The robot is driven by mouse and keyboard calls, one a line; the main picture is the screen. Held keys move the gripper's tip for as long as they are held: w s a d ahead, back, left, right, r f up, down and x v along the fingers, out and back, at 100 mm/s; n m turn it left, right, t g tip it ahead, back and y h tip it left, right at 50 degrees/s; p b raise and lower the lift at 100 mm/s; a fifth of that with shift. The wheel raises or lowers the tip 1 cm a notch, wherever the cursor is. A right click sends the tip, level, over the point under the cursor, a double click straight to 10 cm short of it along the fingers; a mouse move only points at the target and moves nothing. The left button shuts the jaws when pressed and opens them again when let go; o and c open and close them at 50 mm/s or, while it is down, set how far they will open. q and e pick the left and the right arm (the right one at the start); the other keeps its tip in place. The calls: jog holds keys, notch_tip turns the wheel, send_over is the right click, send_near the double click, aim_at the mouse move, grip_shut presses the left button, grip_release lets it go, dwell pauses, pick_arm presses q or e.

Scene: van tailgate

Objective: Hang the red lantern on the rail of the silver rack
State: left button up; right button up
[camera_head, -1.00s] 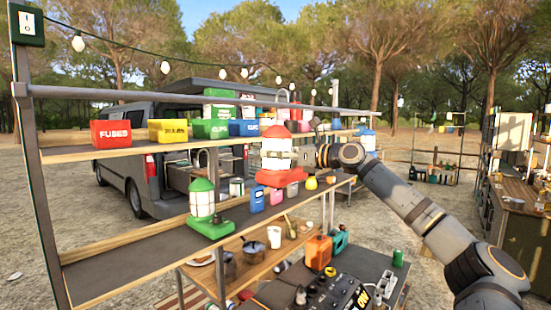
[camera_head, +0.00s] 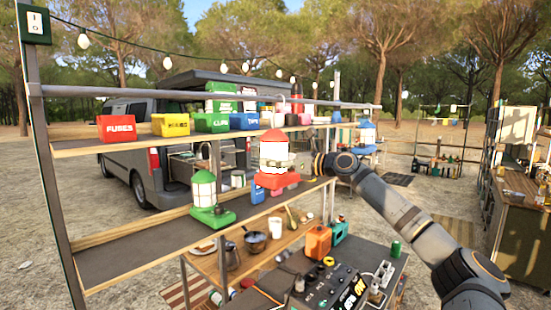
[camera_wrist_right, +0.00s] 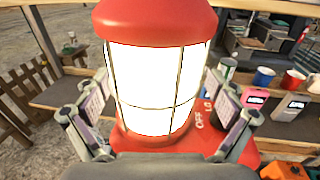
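The red lantern (camera_head: 273,154) has a red cap, a lit white caged glass and a wide red base. It appears upright, just above the rack's lower shelf (camera_head: 140,250), below the rail (camera_head: 200,96) of the silver rack. My right gripper (camera_head: 297,162) comes from the right at the lantern's glass. In the right wrist view the lantern (camera_wrist_right: 155,85) fills the middle, with my right gripper's fingers (camera_wrist_right: 157,112) on both sides of the glass, seemingly shut on it. A gap under the base is hard to judge. Its hanging handle cannot be made out. My left gripper is not in view.
A green lantern (camera_head: 205,190) stands on the lower shelf. Red (camera_head: 116,129), yellow (camera_head: 170,125), green (camera_head: 212,122) and blue (camera_head: 243,121) bins line the upper shelf under the rail. A blue canister (camera_head: 258,192) is close by the red lantern's base. A string of bulbs hangs above.

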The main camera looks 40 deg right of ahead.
jog(key=shift+s+a+r, duration=0.1)
jog(key=shift+s+r, duration=0.1)
jog(key=shift+r, duration=0.2)
jog(key=shift+w+r, duration=0.1)
jog(key=shift+r, duration=4.7)
